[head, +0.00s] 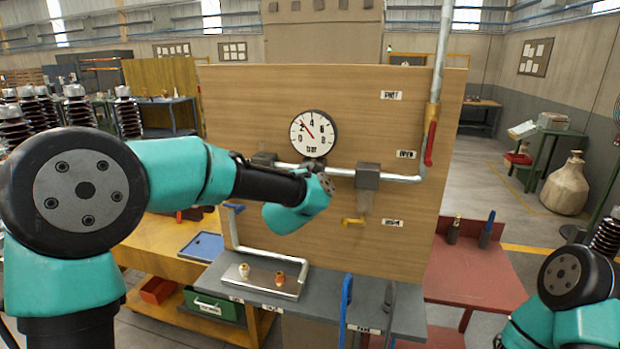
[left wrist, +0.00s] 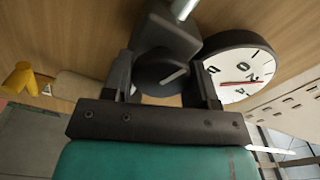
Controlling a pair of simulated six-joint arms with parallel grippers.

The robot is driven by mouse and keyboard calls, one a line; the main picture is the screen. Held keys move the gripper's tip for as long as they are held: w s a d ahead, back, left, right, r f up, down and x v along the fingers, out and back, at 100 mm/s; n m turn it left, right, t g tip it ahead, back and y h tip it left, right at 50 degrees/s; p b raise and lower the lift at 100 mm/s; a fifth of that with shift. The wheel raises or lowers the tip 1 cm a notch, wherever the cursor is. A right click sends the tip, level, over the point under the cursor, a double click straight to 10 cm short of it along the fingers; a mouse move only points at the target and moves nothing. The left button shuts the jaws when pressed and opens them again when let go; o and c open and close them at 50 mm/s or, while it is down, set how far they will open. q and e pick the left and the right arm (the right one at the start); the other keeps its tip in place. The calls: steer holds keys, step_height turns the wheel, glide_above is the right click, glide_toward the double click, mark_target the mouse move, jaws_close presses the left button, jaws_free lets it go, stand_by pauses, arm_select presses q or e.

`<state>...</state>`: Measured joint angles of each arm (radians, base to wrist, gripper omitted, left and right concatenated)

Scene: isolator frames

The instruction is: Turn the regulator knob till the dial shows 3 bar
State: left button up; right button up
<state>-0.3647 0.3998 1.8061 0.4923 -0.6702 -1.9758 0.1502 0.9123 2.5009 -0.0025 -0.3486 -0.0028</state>
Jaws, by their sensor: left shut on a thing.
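The round white dial (head: 314,134) is mounted on the upright wooden board, with its red needle pointing up-left, between 2 and 4. In the left wrist view the dial (left wrist: 238,72) is turned, and its needle also lies between 2 and 4; the exact value is too small to read. In the head view my left gripper (head: 318,181) is just below the dial and covers the knob. My right gripper is out of view.
A silver pipe (head: 405,178) with a grey block (head: 367,176) runs right of the knob. A red lever (head: 430,144) and a yellow lever (head: 353,221) stick out nearby. A grey shelf (head: 330,294) with fittings lies below the board.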

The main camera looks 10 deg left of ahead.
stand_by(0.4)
arm_select(q)
steer(key=o, duration=0.9)
steer(key=s+a, duration=0.1)
steer(key=s, duration=1.6)
steer(key=shift+s, duration=0.2)
steer(key=shift+a+f, duration=0.1)
